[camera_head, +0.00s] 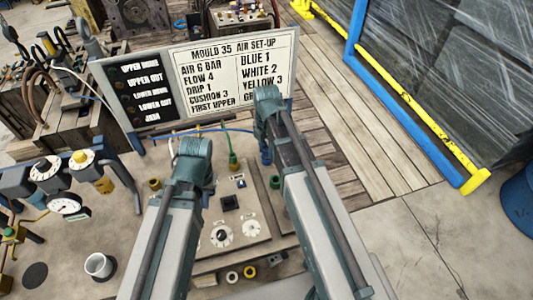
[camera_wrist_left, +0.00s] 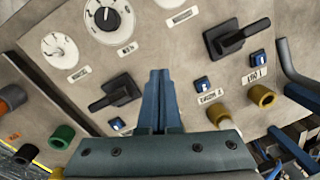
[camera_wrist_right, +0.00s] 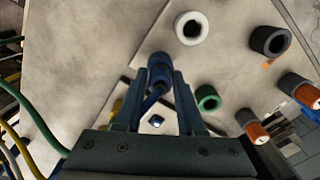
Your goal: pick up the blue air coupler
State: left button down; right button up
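The blue air coupler (camera_wrist_right: 159,77) sits between the fingertips of my right gripper (camera_wrist_right: 160,82) in the right wrist view, with its blue hose trailing back between the fingers. The fingers touch both its sides. Whether it is seated in something or lifted cannot be told. In the head view the coupler (camera_head: 265,155) shows as a blue patch below my right wrist, and the arm hides most of that gripper. My left gripper (camera_wrist_left: 160,75) is shut and empty above the control panel (camera_wrist_left: 60,90) in the left wrist view.
A white ring port (camera_wrist_right: 192,28), a black one (camera_wrist_right: 270,40) and a green one (camera_wrist_right: 208,98) surround the coupler. The set-up board (camera_head: 235,70) stands behind my arms. A white cup (camera_head: 99,266) stands at front left.

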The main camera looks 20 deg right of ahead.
grip_shut()
